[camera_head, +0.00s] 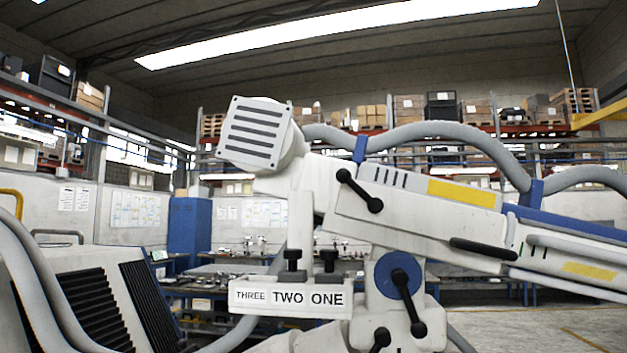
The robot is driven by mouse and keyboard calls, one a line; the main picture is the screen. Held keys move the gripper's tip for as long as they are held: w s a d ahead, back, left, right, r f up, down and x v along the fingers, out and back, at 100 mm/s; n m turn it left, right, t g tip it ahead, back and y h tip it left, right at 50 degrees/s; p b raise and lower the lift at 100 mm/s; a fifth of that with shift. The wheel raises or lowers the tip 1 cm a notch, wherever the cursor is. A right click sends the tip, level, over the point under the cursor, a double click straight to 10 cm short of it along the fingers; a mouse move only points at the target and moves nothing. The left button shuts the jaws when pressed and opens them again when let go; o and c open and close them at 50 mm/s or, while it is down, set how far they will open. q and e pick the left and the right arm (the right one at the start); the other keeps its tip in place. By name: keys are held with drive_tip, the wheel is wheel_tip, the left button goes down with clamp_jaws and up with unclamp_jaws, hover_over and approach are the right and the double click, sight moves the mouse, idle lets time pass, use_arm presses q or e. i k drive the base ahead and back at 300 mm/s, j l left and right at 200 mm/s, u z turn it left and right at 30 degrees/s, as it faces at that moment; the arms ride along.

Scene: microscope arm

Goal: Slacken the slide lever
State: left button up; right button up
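A large white microscope arm (400,208) fills the middle and right, sloping down to the right. A black lever with round ends (360,191) sits on its side near the head, tilted down to the right. Another black lever (408,300) hangs from a blue disc (388,268) on the joint below. A third black knob (380,341) is cut off by the bottom edge. A black bar handle (483,249) lies along the lower arm. No label shows which one is the slide lever. Neither of my grippers is in view.
A block labelled THREE TWO ONE (290,298) with two black knobs sits below the head. Grey hoses (435,135) loop over the arm. A white housing with black ribs (90,310) stands at the lower left. Workbenches and shelves stand behind. Open floor (560,325) shows at the lower right.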

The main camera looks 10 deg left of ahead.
sight(375, 205)
drive_tip(key=i+l+u, duration=0.45)
drive_tip(key=l, duration=0.25)
drive_tip(key=i+l+u, duration=0.25)
drive_tip(key=l, duration=0.15)
drive_tip(key=k+j, duration=0.05)
drive_tip(key=k, duration=0.05)
